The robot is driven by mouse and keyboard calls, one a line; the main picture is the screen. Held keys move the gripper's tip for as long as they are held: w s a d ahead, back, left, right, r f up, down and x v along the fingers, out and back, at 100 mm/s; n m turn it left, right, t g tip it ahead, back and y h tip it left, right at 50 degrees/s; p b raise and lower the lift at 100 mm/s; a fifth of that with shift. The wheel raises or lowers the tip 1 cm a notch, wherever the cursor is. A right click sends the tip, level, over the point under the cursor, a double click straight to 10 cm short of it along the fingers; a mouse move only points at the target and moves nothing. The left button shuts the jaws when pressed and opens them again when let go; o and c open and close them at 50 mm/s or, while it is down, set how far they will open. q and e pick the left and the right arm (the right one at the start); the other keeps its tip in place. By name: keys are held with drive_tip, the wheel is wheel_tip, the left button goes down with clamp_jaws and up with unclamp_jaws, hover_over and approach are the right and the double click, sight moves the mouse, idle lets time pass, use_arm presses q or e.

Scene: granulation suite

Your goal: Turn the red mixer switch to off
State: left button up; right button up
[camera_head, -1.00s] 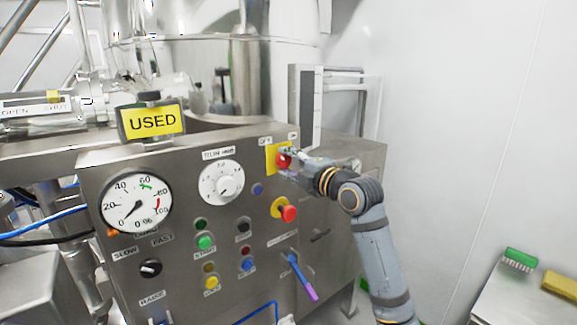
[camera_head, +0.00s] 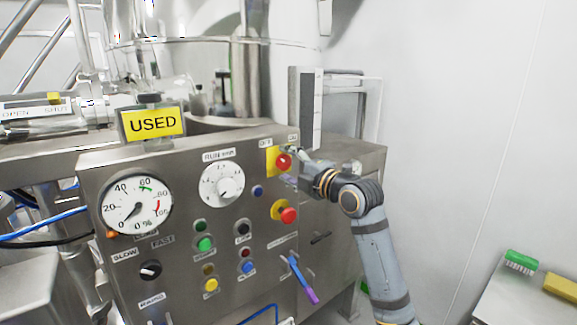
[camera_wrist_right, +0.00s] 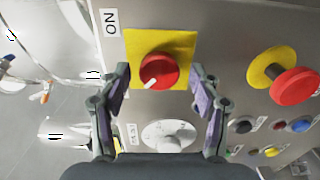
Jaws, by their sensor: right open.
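The red mixer switch (camera_head: 284,161) is a round knob on a yellow plate (camera_head: 271,158) at the panel's upper right, below OFF and ON labels. It also shows in the right wrist view (camera_wrist_right: 160,70). There its white mark sits at the lower left, turned away from the ON label (camera_wrist_right: 111,22). The OFF label does not show there, perhaps behind a finger. My right gripper (camera_head: 297,160) is open just right of and in front of the switch. In the wrist view its fingers (camera_wrist_right: 160,76) stand apart on either side of the knob, with gaps. My left gripper is not in view.
A red mushroom button (camera_head: 289,215) sticks out below the switch. A rpm dial (camera_head: 222,184), a gauge (camera_head: 137,203) and a purple-tipped lever (camera_head: 302,279) share the panel. A yellow USED sign (camera_head: 153,123) stands on top. A side table with brushes (camera_head: 521,262) is at right.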

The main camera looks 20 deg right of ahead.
drive_tip(key=shift+s, duration=0.1)
drive_tip(key=v, duration=0.7)
drive_tip(key=shift+s, duration=0.15)
drive_tip(key=shift+d, duration=0.1)
